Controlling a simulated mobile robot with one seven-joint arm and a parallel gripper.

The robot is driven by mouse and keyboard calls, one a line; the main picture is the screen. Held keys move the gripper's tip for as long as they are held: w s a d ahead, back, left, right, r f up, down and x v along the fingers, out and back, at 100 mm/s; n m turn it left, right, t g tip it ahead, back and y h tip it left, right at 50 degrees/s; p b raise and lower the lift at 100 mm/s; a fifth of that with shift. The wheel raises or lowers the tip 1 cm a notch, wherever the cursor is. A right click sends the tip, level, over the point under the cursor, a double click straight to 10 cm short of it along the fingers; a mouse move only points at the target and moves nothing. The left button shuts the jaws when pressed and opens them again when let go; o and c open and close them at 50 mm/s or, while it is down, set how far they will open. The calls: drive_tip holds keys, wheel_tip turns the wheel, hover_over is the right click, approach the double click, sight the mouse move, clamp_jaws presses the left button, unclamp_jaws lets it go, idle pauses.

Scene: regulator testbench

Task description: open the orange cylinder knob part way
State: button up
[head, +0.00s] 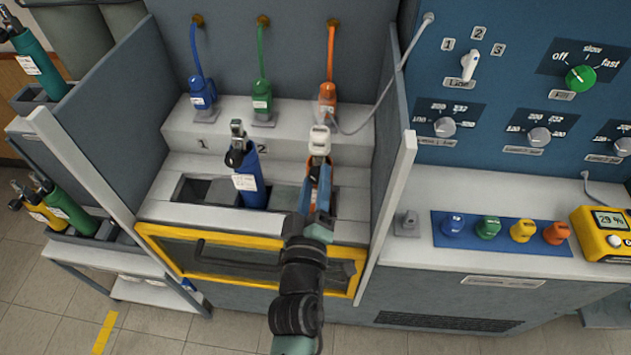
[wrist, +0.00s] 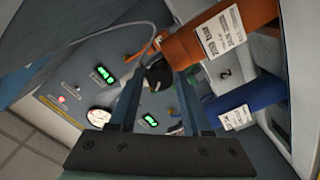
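The orange cylinder (wrist: 205,48) with a white label lies across the upper right of the wrist view. Its black knob (wrist: 157,76) shows at its end, between my fingertips in that picture; I cannot tell whether they touch it. My gripper (wrist: 159,80) is open, with a gap between its two blue-grey fingers. In the head view, my gripper (head: 318,178) reaches over the right-hand bench slot and hides most of the orange cylinder. A white fitting (head: 319,140) shows just beyond the fingers.
A blue cylinder (head: 253,185) stands in the slot to the left, close to my gripper. Blue, green and orange hoses with fittings hang behind. Partition walls flank the bay, and a yellow-framed door (head: 180,232) is below. A grey cable (head: 392,85) runs along the right.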

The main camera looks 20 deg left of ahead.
drive_tip(key=shift+o, duration=1.3)
drive_tip(key=b+v, duration=0.2)
drive_tip(key=v, duration=1.1)
